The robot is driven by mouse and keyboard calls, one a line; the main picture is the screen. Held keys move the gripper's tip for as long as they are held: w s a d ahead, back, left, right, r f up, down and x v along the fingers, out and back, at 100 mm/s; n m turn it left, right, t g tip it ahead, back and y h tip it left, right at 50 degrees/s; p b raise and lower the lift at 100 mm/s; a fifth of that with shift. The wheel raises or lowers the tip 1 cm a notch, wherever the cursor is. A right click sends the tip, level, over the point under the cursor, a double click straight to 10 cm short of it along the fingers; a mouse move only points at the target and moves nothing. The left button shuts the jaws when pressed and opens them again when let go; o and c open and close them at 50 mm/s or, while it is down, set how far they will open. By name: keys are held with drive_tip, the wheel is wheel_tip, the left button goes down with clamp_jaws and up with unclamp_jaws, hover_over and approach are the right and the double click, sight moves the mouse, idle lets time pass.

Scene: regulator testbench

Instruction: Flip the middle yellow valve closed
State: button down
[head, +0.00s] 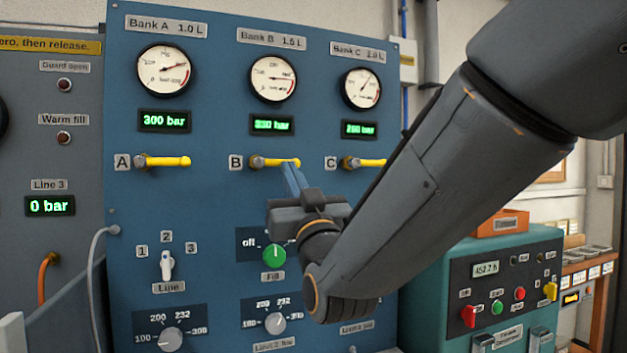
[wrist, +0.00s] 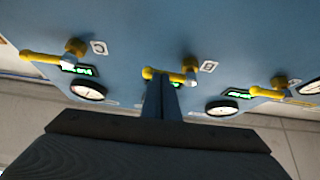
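The middle yellow valve (head: 275,162), labelled B, is on the blue panel with its handle pointing right, level. In the wrist view, which is upside down, the valve (wrist: 168,75) shows at the centre. My gripper (head: 293,178) reaches up to the handle near its free end. Its narrow fingers (wrist: 161,92) look close together and overlap the handle in both views. I cannot tell whether they touch it. Nothing is seen held between them.
Matching yellow valves A (head: 163,161) and C (head: 365,162) sit level on either side. Above are gauges and green displays. A green Fill knob (head: 274,256) and a white Line switch (head: 167,265) are below. A teal box (head: 500,290) stands at right.

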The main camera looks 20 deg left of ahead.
idle(0.3)
drive_tip(key=b+v, duration=0.4)
drive_tip(key=v, duration=1)
drive_tip(key=w+d+f+m+g+h+p, duration=0.1)
drive_tip(key=w+d+f+g+h+p, duration=0.1)
drive_tip(key=w+d+f+h, duration=0.3)
drive_tip(key=w+d+f+m+g+h+p, duration=0.1)
drive_tip(key=w+d+f+h+p, duration=0.15)
drive_tip(key=w+f, duration=0.35)
drive_tip(key=s+d+f+m+g+h+p, duration=0.15)
drive_tip(key=d+f+g+h, duration=0.35)
drive_tip(key=d+f, duration=0.6)
drive_tip(key=s+d+f+m+g+h+p, duration=0.2)
drive_tip(key=s+d+f+g, duration=0.2)
drive_tip(key=s+d, duration=0.5)
drive_tip(key=s+d+f+m+g+h+p, duration=0.2)
drive_tip(key=s+d+g, duration=0.4)
drive_tip(key=s+d, duration=0.4)
wheel_tip(320, 180, down, 3)
drive_tip(key=shift+s+d+r+m, duration=0.15)
drive_tip(key=shift+s+m, duration=0.1)
drive_tip(key=shift+m, duration=0.4)
